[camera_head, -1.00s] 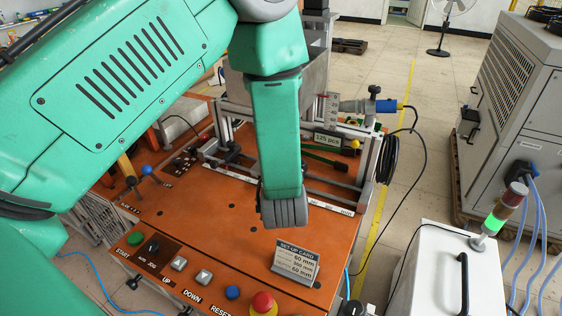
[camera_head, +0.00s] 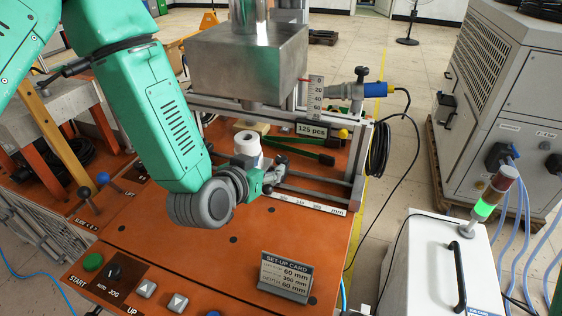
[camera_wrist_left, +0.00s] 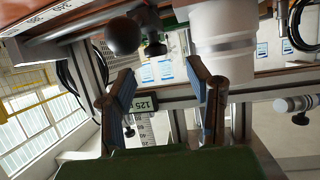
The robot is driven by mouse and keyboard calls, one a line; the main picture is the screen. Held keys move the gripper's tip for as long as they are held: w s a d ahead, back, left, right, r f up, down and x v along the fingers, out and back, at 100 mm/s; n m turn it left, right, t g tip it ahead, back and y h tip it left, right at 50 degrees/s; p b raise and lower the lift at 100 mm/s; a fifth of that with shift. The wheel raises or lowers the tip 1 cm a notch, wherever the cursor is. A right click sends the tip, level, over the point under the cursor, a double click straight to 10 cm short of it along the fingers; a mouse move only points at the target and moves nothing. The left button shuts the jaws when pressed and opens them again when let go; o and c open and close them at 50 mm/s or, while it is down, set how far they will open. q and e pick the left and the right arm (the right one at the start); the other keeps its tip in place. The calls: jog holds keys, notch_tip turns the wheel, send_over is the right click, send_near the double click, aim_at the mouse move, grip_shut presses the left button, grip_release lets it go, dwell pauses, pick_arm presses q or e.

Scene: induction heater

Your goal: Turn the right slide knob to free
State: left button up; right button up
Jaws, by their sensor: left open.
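My left gripper (camera_head: 269,179) is low over the orange bench, at the front of the slide rails; it also shows in the left wrist view (camera_wrist_left: 160,74). Its two blue-padded fingers are apart with nothing between them. A dark clamp knob (camera_head: 281,161) sits on the rail just beyond the fingers in the head view. In the left wrist view a black round knob (camera_wrist_left: 123,35) shows close to the left finger, with a smaller dark part beside it. I cannot tell which is the right slide knob, or its setting. My right gripper is not in view.
A white cylinder (camera_head: 247,143) stands behind the gripper, below a large metal block (camera_head: 249,62). A set-up card (camera_head: 287,274) stands at the bench front. Ball-topped levers (camera_head: 102,179) and buttons (camera_head: 92,262) are at the left. The bench middle is clear.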

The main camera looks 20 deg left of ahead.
aim_at(278, 161)
pick_arm(q)
jog(key=w, duration=0.1)
jog(key=w+f, duration=0.1)
jog(key=w+a, duration=0.1)
jog(key=w, duration=0.1)
jog(key=shift+f, duration=0.35)
jog(key=d, duration=0.1)
jog(key=w+d, duration=0.1)
jog(key=d, duration=0.1)
jog(key=shift+w+d+f, duration=0.2)
jog(key=shift+w+d, duration=0.05)
jog(key=shift+d, duration=0.3)
jog(key=shift+s+a, duration=0.1)
jog(key=shift+a, duration=0.8)
jog(key=c, duration=0.8)
jog(key=shift+a+f, duration=0.15)
jog(key=shift+a, duration=0.3)
grip_shut()
jog(key=shift+d, duration=0.7)
jog(key=shift+a, duration=0.35)
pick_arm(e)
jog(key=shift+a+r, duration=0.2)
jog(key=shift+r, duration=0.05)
